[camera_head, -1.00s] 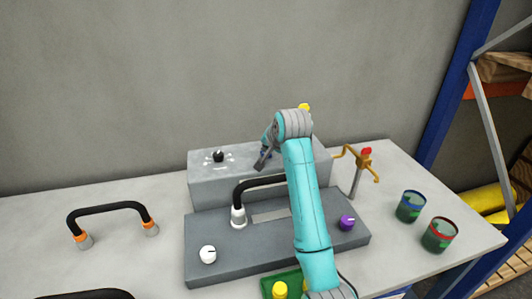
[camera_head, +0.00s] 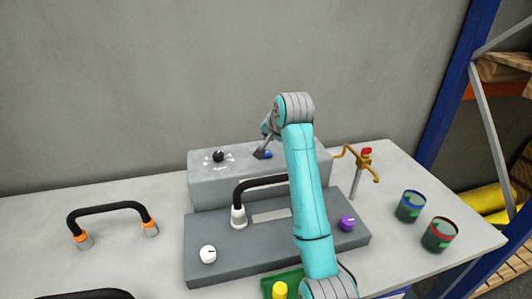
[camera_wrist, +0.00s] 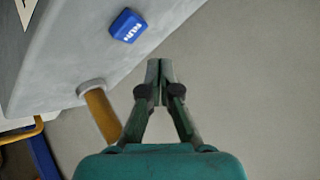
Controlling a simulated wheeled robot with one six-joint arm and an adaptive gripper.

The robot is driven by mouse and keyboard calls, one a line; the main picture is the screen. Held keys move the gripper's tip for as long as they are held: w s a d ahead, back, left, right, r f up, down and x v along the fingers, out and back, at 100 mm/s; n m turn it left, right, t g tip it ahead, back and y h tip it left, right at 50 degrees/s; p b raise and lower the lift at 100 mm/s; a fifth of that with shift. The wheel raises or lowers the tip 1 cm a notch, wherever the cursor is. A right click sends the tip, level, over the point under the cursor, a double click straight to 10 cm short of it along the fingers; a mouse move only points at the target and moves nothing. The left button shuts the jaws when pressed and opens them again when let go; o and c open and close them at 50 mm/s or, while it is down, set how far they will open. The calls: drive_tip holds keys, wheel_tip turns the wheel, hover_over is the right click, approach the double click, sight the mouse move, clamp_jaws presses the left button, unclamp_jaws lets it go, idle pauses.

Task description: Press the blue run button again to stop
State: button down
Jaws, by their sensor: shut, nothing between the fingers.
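The blue run button (camera_head: 267,154) sits on top of the raised rear part of the grey machine (camera_head: 205,178). In the wrist view the blue button (camera_wrist: 127,26) shows its "RUN" lettering, at the upper left of the fingertips. My gripper (camera_head: 259,154) is just left of the button in the head view. In the wrist view my gripper (camera_wrist: 160,68) has its two fingers together, with nothing between them. The fingertips look apart from the button there.
A black knob (camera_head: 218,156) is left on the same top. A black handle (camera_head: 258,182), white knob (camera_head: 207,254) and purple knob (camera_head: 347,222) are on the lower front. A brass tap (camera_head: 358,170) and two cups (camera_head: 410,206) stand right. A yellow post (camera_wrist: 101,112) is near my fingers.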

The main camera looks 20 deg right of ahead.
drive_tip(key=shift+r, duration=1.25)
drive_tip(key=shift+s, duration=0.1)
